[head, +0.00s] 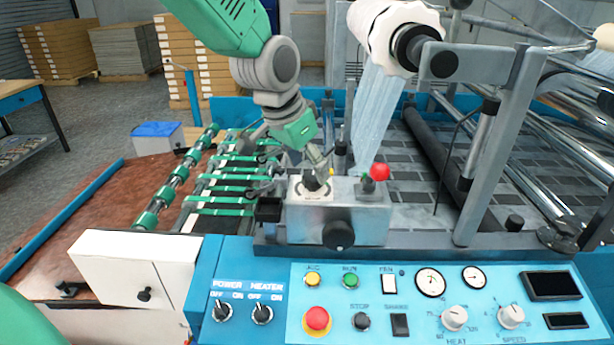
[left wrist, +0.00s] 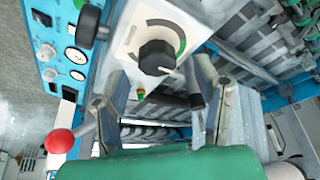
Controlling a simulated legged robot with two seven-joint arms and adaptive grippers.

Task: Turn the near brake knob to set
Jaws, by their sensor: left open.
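A black knob (head: 316,182) sits on a pale dial plate on top of a grey metal box (head: 298,222); no brake label is readable. In the left wrist view the knob (left wrist: 157,57) shows a small white mark and a dark and green arc around it. My left gripper (head: 319,163) comes down over this knob and partly hides it. In the left wrist view my left gripper (left wrist: 163,78) is open, with its fingers either side of the knob's line; I cannot tell whether they touch it. My right gripper is not in view.
A red-ball lever (head: 380,173) stands right beside the knob on the same box. Another black knob (head: 338,235) is on the box's front. The blue control panel (head: 270,325) lies nearer, and a white roll (head: 385,35) hangs above right. Green belts (head: 235,185) lie left.

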